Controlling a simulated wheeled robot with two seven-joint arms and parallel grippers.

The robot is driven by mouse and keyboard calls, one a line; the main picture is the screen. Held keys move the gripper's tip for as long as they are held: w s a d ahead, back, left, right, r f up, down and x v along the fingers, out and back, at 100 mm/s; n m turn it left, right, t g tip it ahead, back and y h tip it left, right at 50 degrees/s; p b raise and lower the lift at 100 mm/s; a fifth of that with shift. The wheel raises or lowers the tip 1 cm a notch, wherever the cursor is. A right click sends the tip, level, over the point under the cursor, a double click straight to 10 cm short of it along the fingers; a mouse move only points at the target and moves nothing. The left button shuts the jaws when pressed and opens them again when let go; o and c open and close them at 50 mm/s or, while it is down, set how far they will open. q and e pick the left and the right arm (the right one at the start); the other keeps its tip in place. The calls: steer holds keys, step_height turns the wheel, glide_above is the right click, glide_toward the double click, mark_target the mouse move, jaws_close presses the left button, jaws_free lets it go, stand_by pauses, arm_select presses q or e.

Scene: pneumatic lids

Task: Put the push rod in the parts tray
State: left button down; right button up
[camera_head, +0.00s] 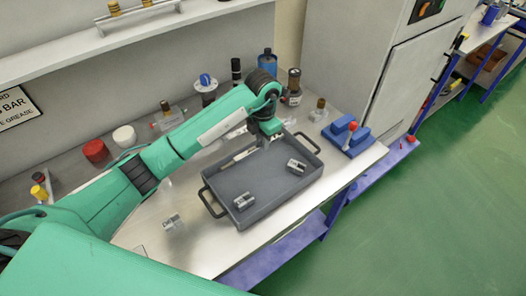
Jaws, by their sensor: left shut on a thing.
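The grey parts tray (235,217) stands on the metal bench, with black handles at its ends. My left gripper (267,143) is over the far side of the tray, pointing down and shut on the push rod. The push rod (238,157) is a thin, pale bar, seen at the tray's far left side and running up to the gripper. Whether it touches the tray floor I cannot tell. My right gripper is not in view.
Two silver metal parts, one at the front (243,201) and one at the right (296,166), lie in the tray. Another metal part (172,222) is on the bench. A blue fixture (349,138) stands right of the tray. Bottles and fittings line the back.

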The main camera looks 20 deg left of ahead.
mark_target(263, 162)
arm_select(q)
step_height(263, 162, down, 3)
step_height(263, 162, down, 4)
steer(key=shift+f+p, duration=0.15)
steer(key=shift+p, duration=0.75)
steer(key=shift+f, duration=0.1)
steer(key=c, duration=1.4)
jaws_free()
steer(key=shift+o, duration=0.2)
step_height(263, 162, up, 11)
steer(key=b, duration=0.4)
steer(key=shift+r+b, duration=0.3)
steer(key=shift+r, duration=0.35)
